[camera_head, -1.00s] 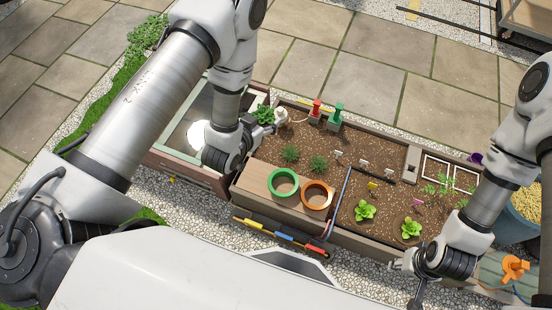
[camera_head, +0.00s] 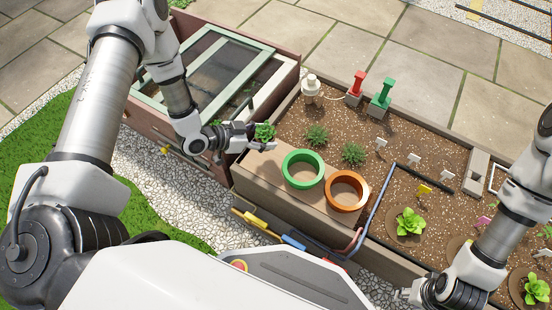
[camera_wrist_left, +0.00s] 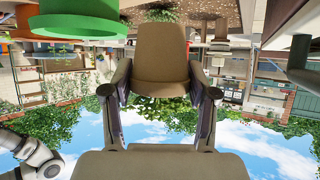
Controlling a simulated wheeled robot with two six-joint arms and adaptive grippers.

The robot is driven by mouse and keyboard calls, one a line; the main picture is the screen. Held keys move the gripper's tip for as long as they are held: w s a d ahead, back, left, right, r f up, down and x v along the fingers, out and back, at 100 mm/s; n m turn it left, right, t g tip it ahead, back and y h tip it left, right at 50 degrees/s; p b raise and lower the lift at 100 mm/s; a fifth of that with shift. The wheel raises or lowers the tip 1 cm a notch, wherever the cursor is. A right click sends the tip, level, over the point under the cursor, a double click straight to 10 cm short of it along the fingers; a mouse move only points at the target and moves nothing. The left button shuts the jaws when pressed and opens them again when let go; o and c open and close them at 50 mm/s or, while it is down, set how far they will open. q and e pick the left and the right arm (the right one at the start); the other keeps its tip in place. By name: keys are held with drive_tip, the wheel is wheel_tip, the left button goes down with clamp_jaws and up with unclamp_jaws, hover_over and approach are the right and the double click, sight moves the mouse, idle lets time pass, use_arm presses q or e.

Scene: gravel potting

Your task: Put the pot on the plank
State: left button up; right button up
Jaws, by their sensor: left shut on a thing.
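My left gripper (camera_head: 262,142) is shut on a small tan pot (camera_wrist_left: 160,55) with a leafy green plant (camera_head: 264,130). In the left wrist view, which shows the scene upside down, the pot sits between the two fingers. In the head view the fingers and leaves mostly hide the pot. The wooden plank (camera_head: 258,174) lies across the near left end of the planter. The held pot shows at its far left corner; I cannot tell how high above it. My right gripper (camera_head: 408,293) is low at the bottom right, its jaws unclear.
Low shrubs (camera_head: 353,153) grow in the soil behind. A cold frame (camera_head: 270,88) lies left of the planter. The plank's left end looks bare.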

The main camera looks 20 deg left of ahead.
use_arm(q)
wheel_tip(320, 180, down, 6)
drive_tip(key=b, duration=0.2)
drive_tip(key=shift+r+b, duration=0.15)
drive_tip(key=shift+b, duration=0.2)
drive_tip(key=shift+r, duration=0.2)
drive_tip(key=shift+f, duration=0.1)
drive_tip(key=o, duration=1.2)
